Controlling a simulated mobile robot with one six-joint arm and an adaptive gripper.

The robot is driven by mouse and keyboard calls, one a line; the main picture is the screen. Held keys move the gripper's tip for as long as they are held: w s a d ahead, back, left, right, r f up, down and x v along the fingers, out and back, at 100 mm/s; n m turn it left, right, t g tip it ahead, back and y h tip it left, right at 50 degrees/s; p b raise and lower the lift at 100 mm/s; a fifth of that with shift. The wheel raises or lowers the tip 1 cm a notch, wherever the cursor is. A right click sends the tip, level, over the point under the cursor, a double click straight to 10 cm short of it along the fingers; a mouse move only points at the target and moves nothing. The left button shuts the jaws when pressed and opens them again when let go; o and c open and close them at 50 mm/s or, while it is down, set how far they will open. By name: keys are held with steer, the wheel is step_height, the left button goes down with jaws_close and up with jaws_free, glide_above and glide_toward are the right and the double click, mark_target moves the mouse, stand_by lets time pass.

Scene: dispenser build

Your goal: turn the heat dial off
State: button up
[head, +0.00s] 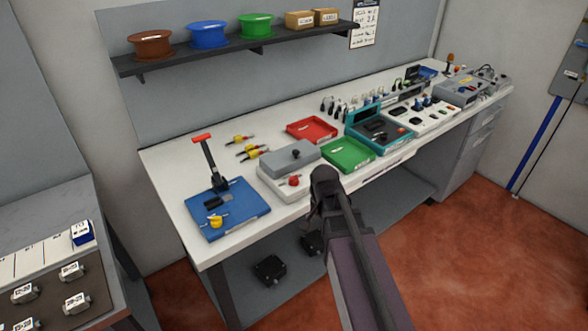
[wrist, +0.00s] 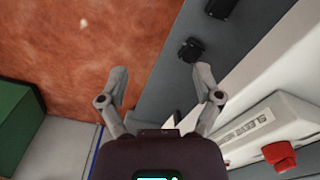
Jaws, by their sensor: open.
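A red dial (head: 293,181) sits at the front of a white machine (head: 268,183) with a grey lid, near the table's front edge. The same red dial (wrist: 280,157) shows at the lower right of the wrist view, on the white casing beside a small label. Its pointer setting is too small to read. My gripper (wrist: 162,76) is open and empty, its two fingers spread over the floor and the grey lower shelf. It is apart from the dial, to its left in the wrist view. In the head view my arm mostly hides the gripper.
A blue press (head: 240,212) with a red-handled lever stands left of the machine. A green tray (head: 348,155) and a red tray (head: 312,129) lie close by. Black boxes (head: 270,269) sit on the lower shelf. Open floor lies in front of the table.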

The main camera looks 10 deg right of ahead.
steer(key=w+a+r+m+p, duration=0.3)
steer(key=w+r+m+p, duration=0.6)
steer(key=r, duration=0.1)
step_height(320, 180, up, 9)
steer(key=m+p, duration=0.9)
steer(key=m, duration=0.2)
glide_above(294, 176)
steer(key=shift+s+a, duration=0.1)
steer(key=shift+f, duration=0.15)
step_height(294, 176, down, 14)
steer(key=b, duration=1.4)
steer(key=shift+r, duration=0.2)
steer(key=c, duration=1.1)
